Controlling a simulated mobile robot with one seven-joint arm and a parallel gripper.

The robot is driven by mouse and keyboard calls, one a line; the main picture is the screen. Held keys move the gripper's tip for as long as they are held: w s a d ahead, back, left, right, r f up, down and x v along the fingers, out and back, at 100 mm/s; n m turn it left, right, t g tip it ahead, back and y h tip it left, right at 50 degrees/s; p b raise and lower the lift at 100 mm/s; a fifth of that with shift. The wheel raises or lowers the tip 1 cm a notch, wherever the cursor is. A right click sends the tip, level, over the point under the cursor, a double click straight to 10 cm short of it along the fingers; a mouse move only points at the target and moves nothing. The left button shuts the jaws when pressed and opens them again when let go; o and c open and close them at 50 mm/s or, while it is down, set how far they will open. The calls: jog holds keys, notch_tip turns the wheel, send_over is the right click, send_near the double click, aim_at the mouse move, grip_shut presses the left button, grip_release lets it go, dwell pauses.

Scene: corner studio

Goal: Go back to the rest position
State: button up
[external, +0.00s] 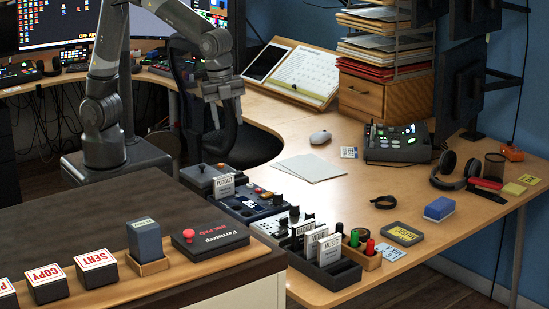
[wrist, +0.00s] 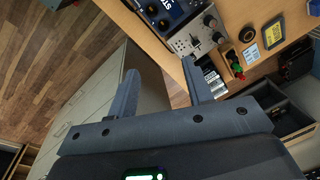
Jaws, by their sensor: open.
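My gripper (external: 225,112) hangs from my raised arm above the gap between the dark counter and the wooden desk, fingers pointing down. In the wrist view my gripper (wrist: 162,88) has its two grey fingers spread apart with nothing between them. Cabinet fronts and the wooden floor lie below the fingers. My gripper touches nothing that I can see.
The dark counter (external: 95,222) carries stamp blocks (external: 97,272) and a grey block in a wooden holder (external: 148,266). The desk (external: 385,185) holds a mixer row (external: 255,203), a card rack (external: 325,273), a mouse (external: 320,137) and headphones (external: 457,170). A black chair (external: 195,75) stands behind my gripper.

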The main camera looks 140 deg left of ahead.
jog(key=s+d+r+n+t, duration=0.2)
jog(key=s+d+r, duration=0.5)
jog(key=s+d, duration=0.45)
jog(key=s+d+n+t, duration=0.1)
jog(key=s+d, duration=0.2)
jog(key=s, duration=0.2)
jog(key=s+d+n+t+h, duration=0.1)
jog(key=s+d, duration=0.2)
jog(key=s, duration=0.3)
jog(key=shift+s+d+f+n, duration=0.3)
jog(key=shift+d+f+n, duration=0.1)
jog(key=shift+f, duration=0.05)
dwell(1.3)
